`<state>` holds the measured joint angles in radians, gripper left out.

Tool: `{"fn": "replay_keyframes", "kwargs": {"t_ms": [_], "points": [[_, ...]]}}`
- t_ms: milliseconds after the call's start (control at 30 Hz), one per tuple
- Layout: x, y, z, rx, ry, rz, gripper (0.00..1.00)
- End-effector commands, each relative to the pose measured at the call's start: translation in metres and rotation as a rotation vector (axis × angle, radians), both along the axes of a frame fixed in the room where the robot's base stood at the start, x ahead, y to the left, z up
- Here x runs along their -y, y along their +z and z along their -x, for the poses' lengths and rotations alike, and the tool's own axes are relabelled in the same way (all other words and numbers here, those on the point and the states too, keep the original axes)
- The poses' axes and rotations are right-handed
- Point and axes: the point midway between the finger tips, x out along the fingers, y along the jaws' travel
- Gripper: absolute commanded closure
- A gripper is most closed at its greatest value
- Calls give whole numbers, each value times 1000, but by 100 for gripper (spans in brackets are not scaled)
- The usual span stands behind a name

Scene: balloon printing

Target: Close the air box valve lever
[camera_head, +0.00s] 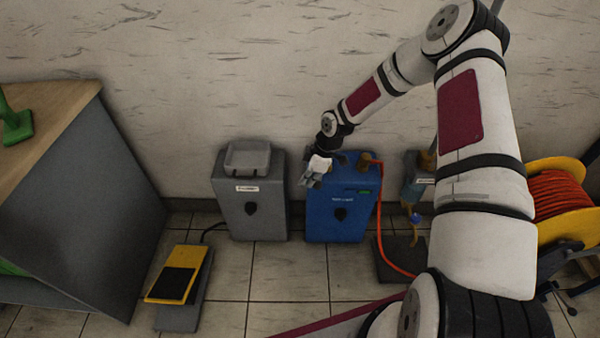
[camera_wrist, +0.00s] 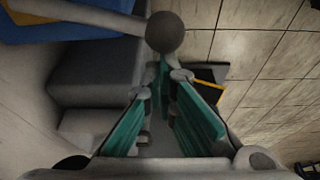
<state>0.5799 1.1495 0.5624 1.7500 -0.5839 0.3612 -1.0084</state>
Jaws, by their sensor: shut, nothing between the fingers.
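The blue air box (camera_head: 343,215) stands on the floor against the wall. In the wrist view a corner of it (camera_wrist: 75,32) shows at the upper left. The valve lever (camera_wrist: 95,15) is a grey rod reaching in from the upper left and ending in a dark round knob (camera_wrist: 165,32). My gripper (camera_head: 312,178) is above the left front top edge of the blue box. In the wrist view its teal-padded fingers (camera_wrist: 166,75) are shut and empty, with the tips close to the knob; I cannot tell whether they touch. In the head view the gripper hides the lever.
A grey box (camera_head: 250,213) stands left of the blue box. A yellow foot pedal (camera_head: 172,274) lies in front. An orange hose (camera_head: 379,220) runs down the blue box's right side. A wood-topped table (camera_head: 50,125) is at the left, an orange reel (camera_head: 560,195) at the right.

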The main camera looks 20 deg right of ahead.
Motion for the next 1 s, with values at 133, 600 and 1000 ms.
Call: {"fn": "replay_keyframes", "kwargs": {"t_ms": [133, 600, 1000], "points": [[10, 0, 9, 0, 100, -1, 100], [25, 0, 21, 0, 143, 1, 100], [28, -1, 22, -2, 141, 3, 100]]}}
